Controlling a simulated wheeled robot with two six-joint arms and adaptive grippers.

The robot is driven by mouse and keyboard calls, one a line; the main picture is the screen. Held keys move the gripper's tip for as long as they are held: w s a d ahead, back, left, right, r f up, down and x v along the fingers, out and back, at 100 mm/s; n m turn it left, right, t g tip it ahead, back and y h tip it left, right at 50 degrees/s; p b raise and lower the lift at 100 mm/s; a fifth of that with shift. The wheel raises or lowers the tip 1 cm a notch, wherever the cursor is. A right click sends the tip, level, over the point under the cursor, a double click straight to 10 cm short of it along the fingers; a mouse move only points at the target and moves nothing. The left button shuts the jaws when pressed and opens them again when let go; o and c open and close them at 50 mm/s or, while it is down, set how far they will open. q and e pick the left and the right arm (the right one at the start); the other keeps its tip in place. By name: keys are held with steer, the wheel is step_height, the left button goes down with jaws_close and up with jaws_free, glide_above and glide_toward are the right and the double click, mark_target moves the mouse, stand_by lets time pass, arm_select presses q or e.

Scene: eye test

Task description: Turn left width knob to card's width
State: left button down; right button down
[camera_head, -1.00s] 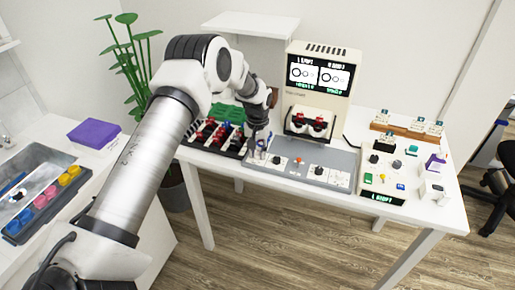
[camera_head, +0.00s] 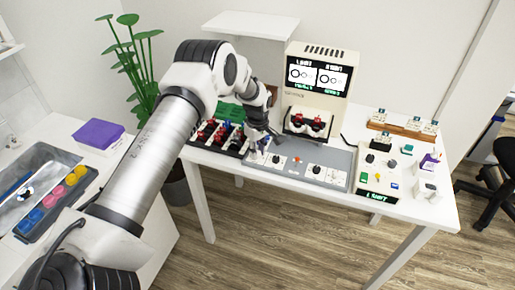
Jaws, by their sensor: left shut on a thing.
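A grey control panel (camera_head: 298,174) lies along the table's front edge, with white dial plates and dark knobs. My left gripper (camera_head: 260,146) reaches down to the panel's left end and is shut on the leftmost knob, the left width knob, which its fingers mostly hide. A second dark knob (camera_head: 277,159) stands just right of it, then an orange-red button (camera_head: 297,160) and two more knobs on the right part. Behind, a cream machine (camera_head: 318,88) has a screen (camera_head: 318,76) with two ring pictures; its small text is unreadable. No card can be made out clearly. My right gripper is out of view.
A black rack (camera_head: 232,146) with red and dark items stands left of the panel, close to my left arm. A cream box (camera_head: 385,178) with buttons and a green display is at right. A wooden holder (camera_head: 402,132) with small blocks stands behind it.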

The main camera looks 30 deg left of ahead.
mark_target(258, 153)
arm_select(q)
steer(key=shift+n+p, duration=0.4)
steer(key=shift+n, duration=1.1)
steer(key=c, duration=0.9)
jaws_free()
steer(key=shift+c, duration=0.2)
step_height(258, 153, up, 8)
steer(key=shift+f, duration=0.1)
